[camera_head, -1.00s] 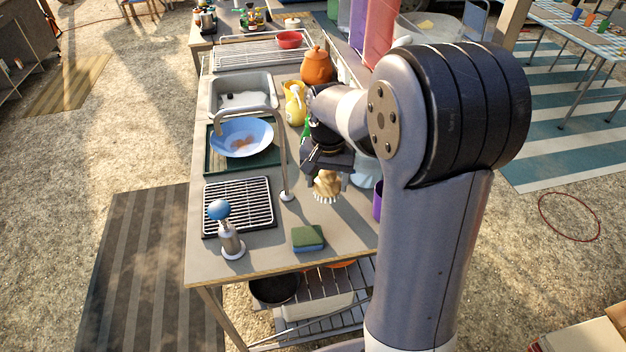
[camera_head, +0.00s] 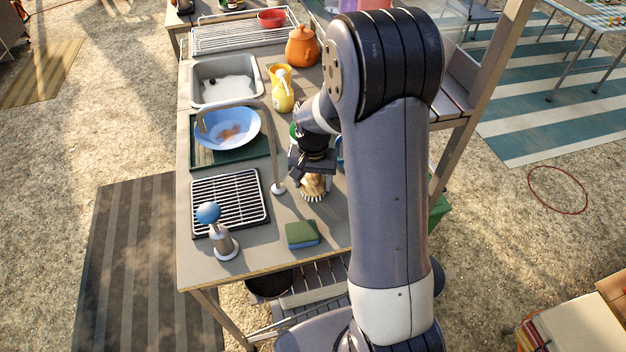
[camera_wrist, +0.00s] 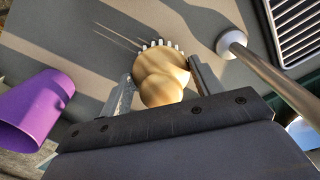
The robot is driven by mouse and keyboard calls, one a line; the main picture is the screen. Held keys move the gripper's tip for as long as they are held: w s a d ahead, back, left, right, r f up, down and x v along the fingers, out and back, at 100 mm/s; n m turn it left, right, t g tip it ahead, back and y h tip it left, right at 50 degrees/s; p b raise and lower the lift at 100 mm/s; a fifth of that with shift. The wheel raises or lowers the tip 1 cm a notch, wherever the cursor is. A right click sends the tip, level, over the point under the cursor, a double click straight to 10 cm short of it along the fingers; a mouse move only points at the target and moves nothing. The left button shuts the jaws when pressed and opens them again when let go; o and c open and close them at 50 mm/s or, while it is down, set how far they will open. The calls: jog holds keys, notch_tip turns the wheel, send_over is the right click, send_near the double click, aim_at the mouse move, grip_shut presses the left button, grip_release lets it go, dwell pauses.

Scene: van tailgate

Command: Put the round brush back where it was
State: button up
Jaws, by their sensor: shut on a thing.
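The round brush (camera_wrist: 163,72) has a pale wooden knob and white bristles. In the wrist view it sits between the two fingers of my gripper (camera_wrist: 160,85), which is shut on it, bristles facing the tabletop. In the head view the brush (camera_head: 314,187) is below my gripper (camera_head: 313,172), over the grey counter, right of the tap's foot. I cannot tell whether the bristles touch the counter. My arm hides part of the counter to the right.
A green and blue sponge (camera_head: 302,234) lies in front. A yellow spray bottle (camera_head: 282,92) is behind. A purple cup (camera_wrist: 38,108) is left in the wrist view.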

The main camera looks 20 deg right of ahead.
aim_at(313, 176)
jog(key=shift+f, duration=0.2)
jog(key=o, duration=0.9)
jog(key=shift+f, duration=0.1)
notch_tip(313, 176, up, 12)
jog(key=shift+r+b, duration=0.15)
jog(key=shift+b, duration=0.2)
